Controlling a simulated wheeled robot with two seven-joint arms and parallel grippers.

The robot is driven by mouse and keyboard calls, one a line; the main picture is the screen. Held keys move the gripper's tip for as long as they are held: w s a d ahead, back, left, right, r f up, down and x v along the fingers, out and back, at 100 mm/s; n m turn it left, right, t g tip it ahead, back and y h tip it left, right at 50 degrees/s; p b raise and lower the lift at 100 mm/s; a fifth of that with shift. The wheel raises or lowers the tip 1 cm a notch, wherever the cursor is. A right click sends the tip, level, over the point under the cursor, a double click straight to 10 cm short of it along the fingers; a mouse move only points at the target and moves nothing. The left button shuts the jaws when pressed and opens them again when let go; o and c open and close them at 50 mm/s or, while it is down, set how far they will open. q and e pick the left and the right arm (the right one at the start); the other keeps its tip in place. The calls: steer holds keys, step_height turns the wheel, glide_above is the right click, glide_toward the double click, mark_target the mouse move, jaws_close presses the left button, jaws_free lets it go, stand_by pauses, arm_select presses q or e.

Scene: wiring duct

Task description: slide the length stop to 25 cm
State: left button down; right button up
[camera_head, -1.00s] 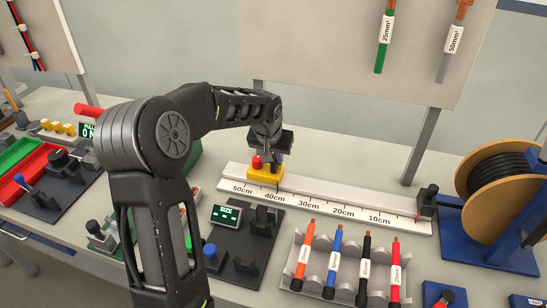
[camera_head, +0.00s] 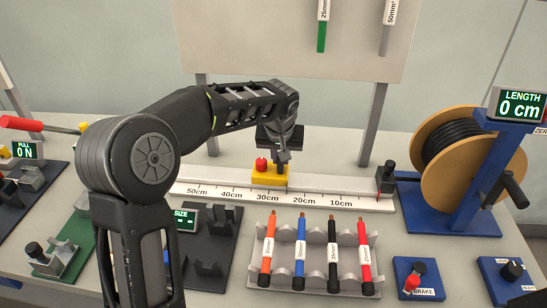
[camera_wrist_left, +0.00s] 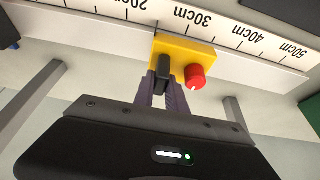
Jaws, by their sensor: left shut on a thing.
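The length stop is a yellow block (camera_head: 264,178) with a red knob (camera_head: 261,164) and a black upright handle. It sits on the white rail (camera_head: 340,184) with its printed scale. In the head view it stands behind the 30cm label, its right edge between 30cm and 20cm. In the left wrist view the yellow block (camera_wrist_left: 186,52) spans from about midway between the 20 and 30cm labels to just past 30cm. My left gripper (camera_head: 283,160) is shut on the black handle (camera_wrist_left: 163,72), beside the red knob. My right gripper is out of view.
A dark end block (camera_head: 386,180) stands at the rail's right end. A cable reel (camera_head: 460,160) and a display reading 0 cm (camera_head: 521,105) are farther right. A grey rack (camera_head: 315,262) with several coloured cables lies in front. The rail between stop and end block is clear.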

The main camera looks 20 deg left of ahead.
arm_select(q)
steer(key=c, duration=1.4)
jaws_free()
steer(key=shift+o, duration=0.2)
steer(key=shift+r, duration=0.1)
steer(key=v, duration=0.7)
steer(key=shift+r+b, duration=0.25)
steer(key=shift+b, duration=0.15)
steer(key=shift+s+d, duration=0.1)
steer(key=shift+s, duration=0.05)
